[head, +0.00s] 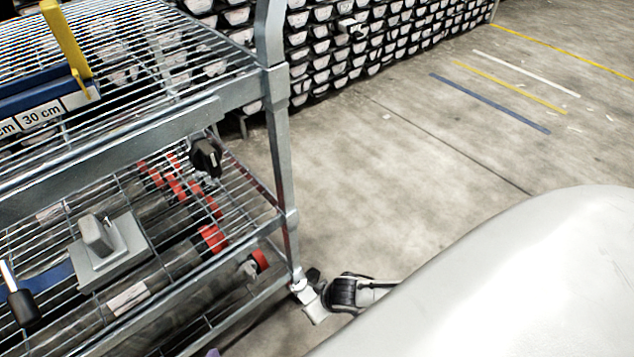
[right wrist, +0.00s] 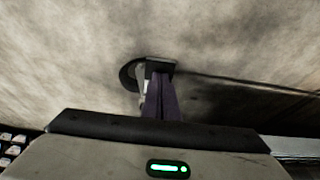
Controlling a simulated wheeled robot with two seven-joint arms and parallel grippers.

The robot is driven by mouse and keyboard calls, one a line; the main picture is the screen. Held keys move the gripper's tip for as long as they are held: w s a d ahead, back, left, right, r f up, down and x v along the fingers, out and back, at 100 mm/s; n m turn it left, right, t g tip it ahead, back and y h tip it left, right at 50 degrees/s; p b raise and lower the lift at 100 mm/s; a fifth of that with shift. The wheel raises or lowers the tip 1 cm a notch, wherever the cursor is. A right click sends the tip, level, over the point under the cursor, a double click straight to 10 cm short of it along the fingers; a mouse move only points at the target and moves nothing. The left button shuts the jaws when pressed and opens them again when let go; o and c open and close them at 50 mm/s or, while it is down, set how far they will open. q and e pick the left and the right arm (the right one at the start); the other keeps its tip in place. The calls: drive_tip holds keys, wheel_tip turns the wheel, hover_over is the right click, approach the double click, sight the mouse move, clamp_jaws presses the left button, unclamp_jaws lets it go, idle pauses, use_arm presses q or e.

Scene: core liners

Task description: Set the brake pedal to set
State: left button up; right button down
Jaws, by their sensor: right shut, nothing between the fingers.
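The foot of the wire-shelf cart's corner post (head: 296,278) shows at bottom centre in the head view. A pale and black ribbed part (head: 345,290) lies beside it; I cannot tell whether it is a caster or part of my arm. In the right wrist view my right gripper (right wrist: 160,75) is shut and empty, its narrow purple fingers together. A black wheel (right wrist: 130,76) with a grey bracket is just left of its tips, close to the floor. A dark block is at the tips. I cannot tell the brake pedal's position or whether it is touched. My left gripper is not in view.
The cart (head: 283,150) fills the left side, with a yellow-and-blue measuring tool (head: 66,45) on top and red-ended tubes below. A tall rack (head: 330,50) of filled boxes stands behind. Open concrete floor (head: 430,180) with painted lines lies to the right.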

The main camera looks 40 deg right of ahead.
drive_tip(key=shift+s+f, duration=0.25)
drive_tip(key=shift+s+f+p, duration=0.15)
drive_tip(key=shift+f+p, duration=0.15)
drive_tip(key=shift+p, duration=0.05)
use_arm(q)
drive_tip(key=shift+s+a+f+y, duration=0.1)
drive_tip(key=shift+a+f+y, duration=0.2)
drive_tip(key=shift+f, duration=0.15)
use_arm(e)
drive_tip(key=shift+s+f, duration=0.25)
drive_tip(key=shift+f, duration=0.75)
